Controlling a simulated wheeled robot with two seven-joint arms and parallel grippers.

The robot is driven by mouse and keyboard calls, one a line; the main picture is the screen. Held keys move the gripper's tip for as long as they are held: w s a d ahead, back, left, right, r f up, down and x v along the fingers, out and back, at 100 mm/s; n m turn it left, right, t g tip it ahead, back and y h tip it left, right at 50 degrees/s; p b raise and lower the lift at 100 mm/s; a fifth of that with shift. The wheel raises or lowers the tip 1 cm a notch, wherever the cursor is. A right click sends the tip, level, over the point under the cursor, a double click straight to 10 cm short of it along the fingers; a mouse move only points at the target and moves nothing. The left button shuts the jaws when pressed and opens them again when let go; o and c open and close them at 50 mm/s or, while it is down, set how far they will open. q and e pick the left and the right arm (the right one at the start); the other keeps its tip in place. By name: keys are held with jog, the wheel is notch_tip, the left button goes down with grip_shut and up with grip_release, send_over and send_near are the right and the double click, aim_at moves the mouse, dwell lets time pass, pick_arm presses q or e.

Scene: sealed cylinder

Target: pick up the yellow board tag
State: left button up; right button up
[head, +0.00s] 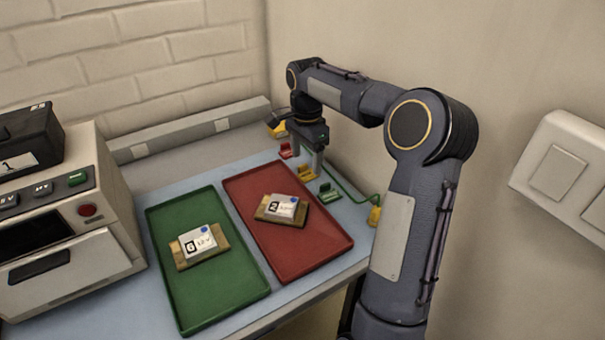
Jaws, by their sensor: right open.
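A small yellow tag (307,174) lies on the bench beyond the far right part of the red tray, in a row between a red tag (285,151) and a green tag (329,193). My right gripper (308,162) points down over the yellow tag with its fingers apart and nothing seen held between them. The fingertips are close to the tag; I cannot tell whether they touch it. The fingers hide part of the tag. My left gripper is not in view.
A red tray (320,262) and a green tray (212,312) each hold a labelled board. Another yellow piece (277,129) lies behind the gripper. A green cord runs to a yellow item (375,216) near the wall. A beige machine (75,240) stands left.

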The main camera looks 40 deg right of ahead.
aim_at(307, 173)
jog(key=f, duration=0.3)
jog(key=shift+d+f, duration=0.2)
jog(key=shift+f, duration=0.15)
jog(key=c, duration=1.1)
jog(key=shift+o, duration=0.2)
jog(key=shift+r, duration=0.15)
